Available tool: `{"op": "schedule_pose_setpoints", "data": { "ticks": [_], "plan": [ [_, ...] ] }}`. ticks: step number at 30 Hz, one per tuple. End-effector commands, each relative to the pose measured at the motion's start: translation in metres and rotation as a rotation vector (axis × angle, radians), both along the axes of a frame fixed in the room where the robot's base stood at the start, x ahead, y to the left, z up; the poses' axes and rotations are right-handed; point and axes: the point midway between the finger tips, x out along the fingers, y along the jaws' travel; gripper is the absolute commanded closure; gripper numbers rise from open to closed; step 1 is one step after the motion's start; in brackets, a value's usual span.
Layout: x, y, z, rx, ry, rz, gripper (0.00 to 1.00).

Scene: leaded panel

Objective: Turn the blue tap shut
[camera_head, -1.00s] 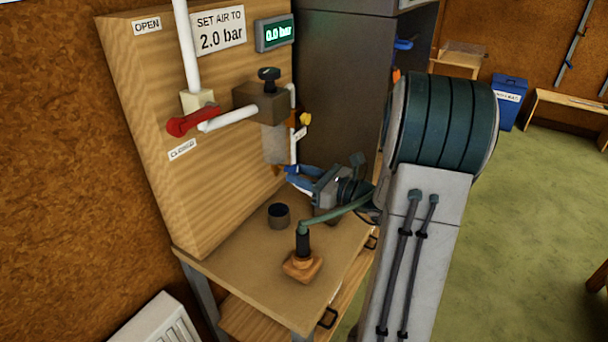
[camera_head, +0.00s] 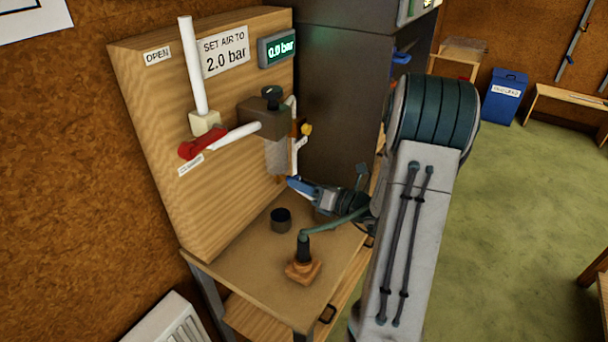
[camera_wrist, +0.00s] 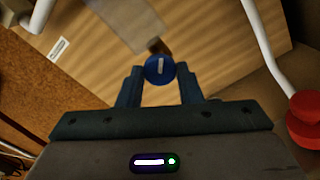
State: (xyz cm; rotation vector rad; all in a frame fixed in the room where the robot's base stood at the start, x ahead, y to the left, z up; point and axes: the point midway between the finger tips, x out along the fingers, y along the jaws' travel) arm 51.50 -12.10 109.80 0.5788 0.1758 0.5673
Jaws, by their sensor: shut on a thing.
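The blue tap (camera_wrist: 158,66) is a round knob with a white bar mark across its face. In the wrist view it sits between the two dark blue fingers of my gripper (camera_wrist: 159,77), which are shut on its sides. The white bar stands nearly upright in that picture. In the head view my gripper (camera_head: 294,184) is low in front of the wooden panel (camera_head: 215,205), near its right edge. The tap itself is hidden there behind the fingers.
A red lever (camera_head: 190,151) is on the pipework, beside the valve block (camera_head: 262,118). The gauge (camera_head: 277,48) reads 0.0 bar. A dark cup (camera_head: 281,221) and a joystick-like stand (camera_head: 303,268) are on the bench below my gripper.

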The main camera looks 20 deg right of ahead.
Motion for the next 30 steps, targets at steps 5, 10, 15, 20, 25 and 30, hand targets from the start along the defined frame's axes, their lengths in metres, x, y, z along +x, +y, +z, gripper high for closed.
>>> {"op": "schedule_pose_setpoints", "data": {
  "ticks": [5,10,15,20,25,30],
  "plan": [
    [0.0003,-0.0017,0.0066,0.143,0.093,-0.005,0.91],
    [0.0001,-0.0018,0.0055,0.277,0.180,-0.005,0.91],
    [0.0001,-0.0016,0.0037,0.398,0.260,-0.005,0.91],
    [0.0002,-0.0017,0.0030,0.494,0.322,-0.005,0.91],
    [0.0002,-0.0015,0.0025,0.570,0.372,-0.004,0.91],
    [0.0002,-0.0016,0.0023,0.617,0.403,-0.004,0.91]
  ]
}}
